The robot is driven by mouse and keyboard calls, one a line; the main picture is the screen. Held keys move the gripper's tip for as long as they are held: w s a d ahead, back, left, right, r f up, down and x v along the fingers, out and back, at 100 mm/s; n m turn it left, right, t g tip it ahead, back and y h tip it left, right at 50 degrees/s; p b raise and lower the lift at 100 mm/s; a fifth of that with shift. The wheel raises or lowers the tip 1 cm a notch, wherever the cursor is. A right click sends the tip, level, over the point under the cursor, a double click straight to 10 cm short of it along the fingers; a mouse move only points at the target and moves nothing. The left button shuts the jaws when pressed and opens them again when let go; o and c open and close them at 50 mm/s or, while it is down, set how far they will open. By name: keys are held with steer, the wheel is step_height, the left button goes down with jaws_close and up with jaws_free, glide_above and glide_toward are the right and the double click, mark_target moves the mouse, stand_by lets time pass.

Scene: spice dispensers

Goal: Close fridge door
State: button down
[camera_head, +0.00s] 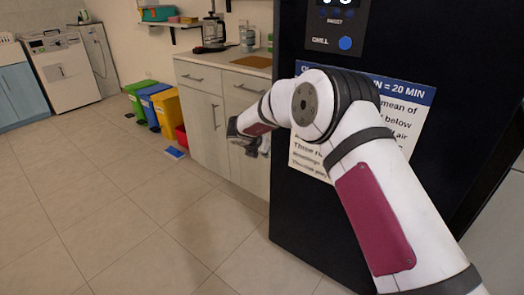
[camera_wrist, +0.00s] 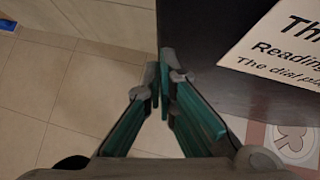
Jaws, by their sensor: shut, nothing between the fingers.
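The fridge front is a tall black panel (camera_head: 300,215) with a display and a blue button at its top and a printed instruction sheet on it. I cannot tell from these views how far the door stands open. My gripper (camera_head: 262,145) is at the panel's left edge in the head view, partly hidden by my wrist. In the wrist view my gripper (camera_wrist: 170,62) is shut and empty, its fingertips at the left edge of the black panel (camera_wrist: 205,30). Whether they touch it is unclear. No handle shows.
A light cabinet with a counter (camera_head: 205,125) stands behind the panel's left edge. Yellow (camera_head: 170,110), blue and green bins and a red box stand beside it. A white appliance (camera_head: 62,72) is at the far left.

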steer(key=w+a+p+v, duration=0.1)
steer(key=a+p+v, duration=0.1)
steer(key=v, duration=0.8)
steer(key=s+d+r+n+t+y, duration=0.1)
steer(key=s+r+n+t+y, duration=0.2)
steer(key=r+n, duration=0.7)
steer(key=s+d+r+n+y, duration=0.15)
steer(key=r+n+y, duration=0.35)
steer(key=r, duration=0.9)
steer(key=s+d+r+n+g, duration=0.1)
steer(key=s+d+n+g, duration=0.3)
steer(key=s+n, duration=0.6)
steer(key=s+d+n+g, duration=0.1)
steer(key=s+d+n, duration=0.5)
steer(key=s, duration=0.9)
steer(key=s+d+f+n+g+h, duration=0.35)
steer(key=s+d, duration=0.55)
steer(key=s, duration=0.5)
steer(key=s+d+f+n+g+h, duration=0.2)
steer(key=s+d+f+n, duration=0.45)
steer(key=s, duration=0.75)
step_height(320, 180, up, 24)
steer(key=d+m+t+p, duration=0.1)
steer(key=t+p, duration=0.2)
steer(key=p, duration=1.9)
steer(key=shift+w+r, duration=0.2)
steer(key=shift+w, duration=0.1)
